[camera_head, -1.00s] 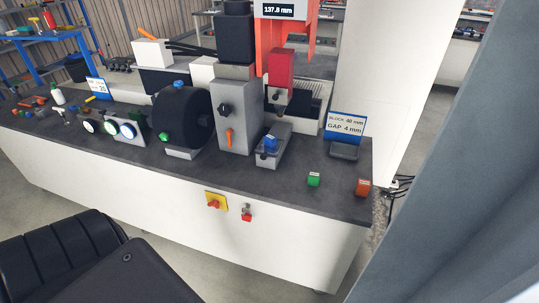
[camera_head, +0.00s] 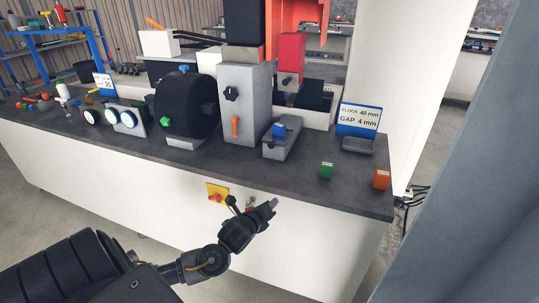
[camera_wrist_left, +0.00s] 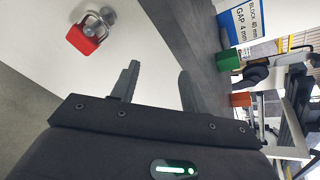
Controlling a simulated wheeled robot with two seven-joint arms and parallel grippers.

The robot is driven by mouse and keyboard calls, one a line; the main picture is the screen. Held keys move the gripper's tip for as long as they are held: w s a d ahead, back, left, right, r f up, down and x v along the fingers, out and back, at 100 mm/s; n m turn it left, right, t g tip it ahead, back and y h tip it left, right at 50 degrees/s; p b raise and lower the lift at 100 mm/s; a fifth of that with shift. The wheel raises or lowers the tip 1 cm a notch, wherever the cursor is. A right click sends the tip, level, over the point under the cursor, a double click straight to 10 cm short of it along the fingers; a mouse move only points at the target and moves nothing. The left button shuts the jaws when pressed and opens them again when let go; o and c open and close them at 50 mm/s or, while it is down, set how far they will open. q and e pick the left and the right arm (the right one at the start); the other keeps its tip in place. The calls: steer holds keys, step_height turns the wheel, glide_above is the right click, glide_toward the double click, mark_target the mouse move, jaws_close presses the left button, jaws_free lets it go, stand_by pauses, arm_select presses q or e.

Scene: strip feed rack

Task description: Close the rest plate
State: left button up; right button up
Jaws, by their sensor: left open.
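I cannot tell for certain which part is the rest plate. The grey machine column (camera_head: 240,104) stands on the dark bench top, with a black knob and an orange lever on its face. A low grey block with a blue knob (camera_head: 279,131) sits right of its foot. My left gripper (camera_head: 268,208) is in front of the white bench front, below the bench top and apart from these parts. In the left wrist view its two fingers (camera_wrist_left: 160,88) are spread with nothing between them. My right gripper is not in view.
A red padlock (camera_wrist_left: 85,36) hangs on the bench front near my left gripper, beside a yellow switch plate (camera_head: 217,194). A sign (camera_head: 358,119) reads block 40 mm, gap 4 mm.

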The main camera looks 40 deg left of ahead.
mark_target(271, 146)
arm_select(q)
steer(key=w+a+r+m+t, duration=0.1)
steer(key=w+a+r+m, duration=0.1)
steer(key=r, duration=0.1)
steer(key=w+a+r+m+t+y, duration=0.1)
steer(key=a+r+m, duration=0.2)
steer(key=r, duration=0.1)
steer(key=w+a+r+m+t+y, duration=0.1)
steer(key=w+a+r+m, duration=0.1)
steer(key=a+r+m, duration=0.1)
steer(key=shift+w+r+t, duration=0.3)
steer(key=shift+r+t, duration=0.05)
steer(key=shift+t, duration=0.05)
steer(key=x, duration=1.1)
steer(key=shift+p, duration=0.3)
steer(key=shift+s, duration=0.1)
jaws_close()
